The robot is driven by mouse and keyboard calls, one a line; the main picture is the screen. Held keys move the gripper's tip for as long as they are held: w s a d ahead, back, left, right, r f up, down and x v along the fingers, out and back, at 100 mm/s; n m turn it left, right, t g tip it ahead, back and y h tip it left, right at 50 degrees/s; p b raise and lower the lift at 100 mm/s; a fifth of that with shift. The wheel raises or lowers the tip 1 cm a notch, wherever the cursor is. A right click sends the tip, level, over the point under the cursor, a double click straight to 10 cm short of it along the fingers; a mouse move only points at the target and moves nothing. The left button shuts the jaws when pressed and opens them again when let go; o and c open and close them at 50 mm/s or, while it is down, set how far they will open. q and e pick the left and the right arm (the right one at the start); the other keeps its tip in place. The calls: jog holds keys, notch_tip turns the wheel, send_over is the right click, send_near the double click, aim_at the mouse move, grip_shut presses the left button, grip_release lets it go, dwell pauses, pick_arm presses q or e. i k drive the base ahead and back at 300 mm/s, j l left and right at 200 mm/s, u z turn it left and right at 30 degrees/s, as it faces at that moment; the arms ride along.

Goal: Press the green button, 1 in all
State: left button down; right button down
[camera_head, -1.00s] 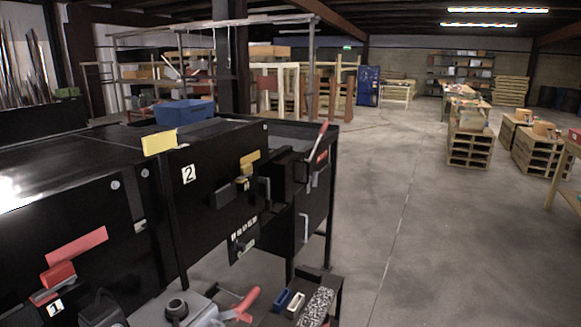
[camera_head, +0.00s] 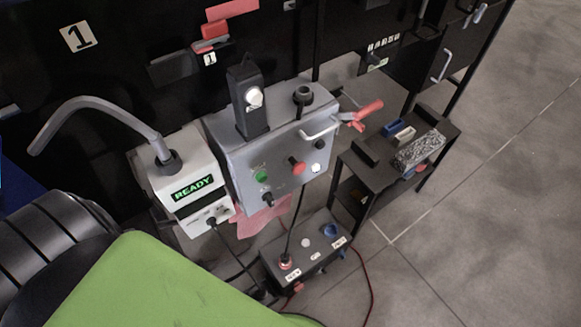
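The green button (camera_head: 261,176) is a small round knob on the front face of a grey control box (camera_head: 237,163). A red button (camera_head: 297,165) sits to its right, and a dark knob (camera_head: 267,198) sits below it. Neither gripper shows in the head view. Nothing touches the green button.
A white unit (camera_head: 189,184) reading READY, with a bent grey tube, stands left of the control box. A small black box (camera_head: 304,250) with cables is below. A black stand (camera_head: 398,160) holding small blocks is at right. Open floor (camera_head: 490,230) lies at the right.

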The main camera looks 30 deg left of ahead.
aim_at(263, 176)
jog(key=u, duration=1.1)
